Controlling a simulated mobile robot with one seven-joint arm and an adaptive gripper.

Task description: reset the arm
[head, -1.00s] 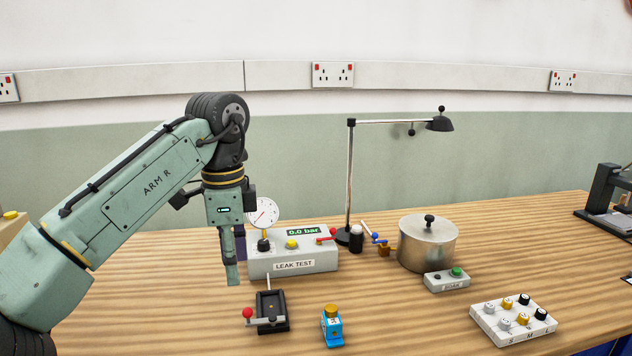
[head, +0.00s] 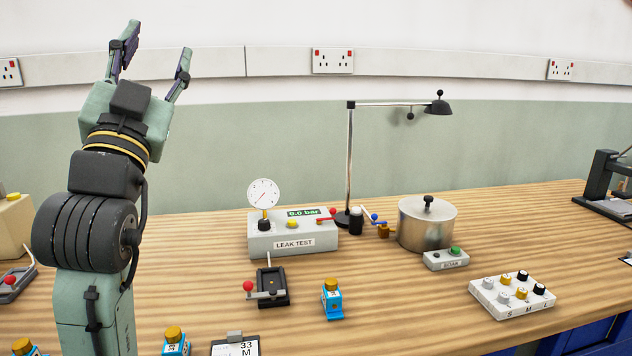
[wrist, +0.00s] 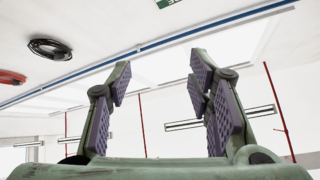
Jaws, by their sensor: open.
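My arm stands upright at the left of the head view, with my gripper (head: 154,58) raised high above the table and pointing up. In the wrist view my gripper (wrist: 162,85) also shows open and empty, with purple pads on the fingers.
The wooden table (head: 400,310) holds a leak test box (head: 268,239) with a gauge, a black clamp fixture (head: 272,285), a blue bottle-like unit (head: 332,300), a metal pot (head: 426,225), a lamp (head: 349,170) and a white nozzle tray (head: 490,300).

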